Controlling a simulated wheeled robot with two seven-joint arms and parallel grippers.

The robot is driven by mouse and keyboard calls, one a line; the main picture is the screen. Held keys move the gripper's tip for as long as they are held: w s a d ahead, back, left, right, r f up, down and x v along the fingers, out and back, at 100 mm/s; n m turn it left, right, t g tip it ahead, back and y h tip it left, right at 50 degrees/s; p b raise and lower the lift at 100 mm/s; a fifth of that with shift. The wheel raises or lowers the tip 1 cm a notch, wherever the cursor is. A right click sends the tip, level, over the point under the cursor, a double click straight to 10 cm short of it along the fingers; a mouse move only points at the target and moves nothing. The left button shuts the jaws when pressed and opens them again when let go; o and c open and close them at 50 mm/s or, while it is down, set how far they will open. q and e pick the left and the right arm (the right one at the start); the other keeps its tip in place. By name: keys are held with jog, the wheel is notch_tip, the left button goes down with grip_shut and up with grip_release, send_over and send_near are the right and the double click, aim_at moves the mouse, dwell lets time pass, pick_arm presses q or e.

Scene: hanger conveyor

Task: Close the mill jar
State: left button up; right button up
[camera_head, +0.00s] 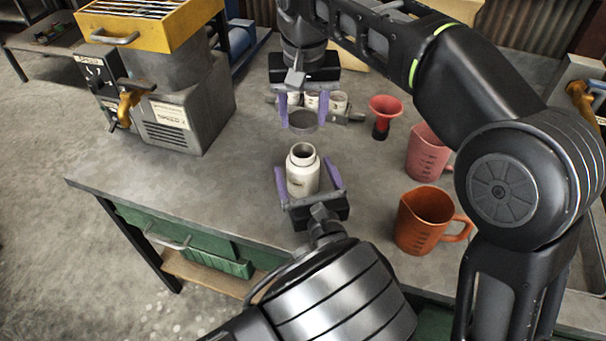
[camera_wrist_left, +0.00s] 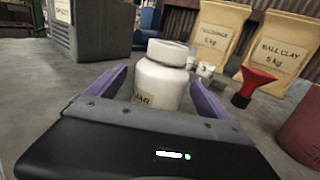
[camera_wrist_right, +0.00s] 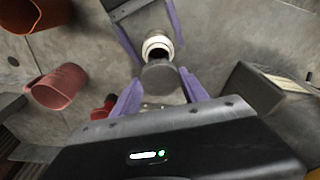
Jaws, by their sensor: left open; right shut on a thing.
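The white mill jar (camera_head: 302,172) stands upright on the bench with its dark mouth uncovered. It also shows in the left wrist view (camera_wrist_left: 158,78) with part of a label. My left gripper (camera_head: 309,180) is open, with its purple fingers on either side of the jar and visible gaps to it. My right gripper (camera_head: 303,112) is shut on a round grey lid (camera_head: 303,122), held above the bench beyond the jar and apart from it. In the right wrist view the lid (camera_wrist_right: 160,78) sits between the fingers and overlaps the jar's lower rim (camera_wrist_right: 157,44).
An orange jug (camera_head: 418,220) and a pink jug (camera_head: 426,152) stand right of the jar. A grey machine (camera_head: 180,115) stands at the left. The bench left of the jar is clear.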

pick_arm(q)
grip_shut()
dwell(1.0)
